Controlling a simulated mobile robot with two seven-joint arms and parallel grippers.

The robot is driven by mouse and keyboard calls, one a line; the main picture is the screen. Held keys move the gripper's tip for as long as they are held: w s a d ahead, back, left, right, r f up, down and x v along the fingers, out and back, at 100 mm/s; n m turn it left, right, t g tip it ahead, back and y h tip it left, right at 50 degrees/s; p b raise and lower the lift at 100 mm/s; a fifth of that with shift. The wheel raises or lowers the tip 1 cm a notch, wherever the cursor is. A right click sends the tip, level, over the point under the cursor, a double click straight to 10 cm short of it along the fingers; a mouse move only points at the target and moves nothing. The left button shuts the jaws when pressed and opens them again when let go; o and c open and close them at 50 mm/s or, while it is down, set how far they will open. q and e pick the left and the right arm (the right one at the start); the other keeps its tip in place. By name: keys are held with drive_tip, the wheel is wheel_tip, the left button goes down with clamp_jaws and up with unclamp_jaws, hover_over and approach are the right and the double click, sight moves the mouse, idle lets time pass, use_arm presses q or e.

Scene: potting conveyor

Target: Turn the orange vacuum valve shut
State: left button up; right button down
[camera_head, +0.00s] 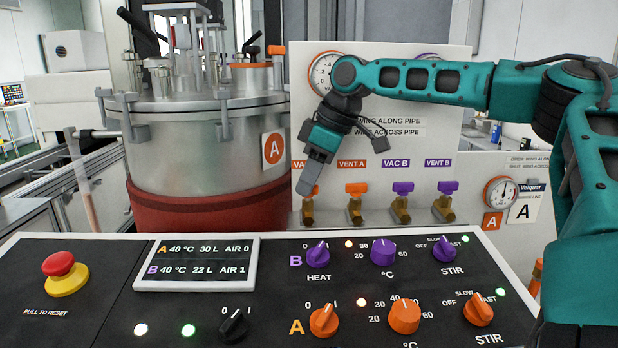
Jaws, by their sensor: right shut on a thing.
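The orange vacuum valve (308,212) is the leftmost of the row on the pale panel, under the partly covered label VAC A. Its brass body shows below my gripper. Its orange wing is mostly hidden behind the fingers, so I cannot tell whether it lies along or across the pipe. My right gripper (304,188) comes down from the upper right, tilted, and is shut on the valve's wing. My left gripper is not in view.
Right of it stand the orange VENT A valve (355,190), then the purple VAC B (402,190) and VENT B (447,188) valves. A steel vessel (200,150) stands left. The black control console (120,270) with knobs and a red stop button (60,265) lies in front.

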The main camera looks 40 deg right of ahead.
drive_tip(key=shift+n, duration=0.5)
drive_tip(key=shift+g, duration=0.3)
drive_tip(key=c, duration=1)
unclamp_jaws()
drive_tip(key=shift+r, duration=0.1)
drive_tip(key=shift+d+r, duration=0.1)
drive_tip(key=shift+r, duration=0.2)
drive_tip(key=v, duration=0.2)
drive_tip(key=shift+s+d+r, duration=0.2)
drive_tip(key=shift+s+r, duration=0.05)
drive_tip(key=s+d, duration=0.7)
drive_tip(key=s, duration=0.1)
drive_tip(key=shift+s+d+f+b, duration=0.2)
drive_tip(key=shift+s+d+b, duration=0.15)
drive_tip(key=shift+d, duration=0.05)
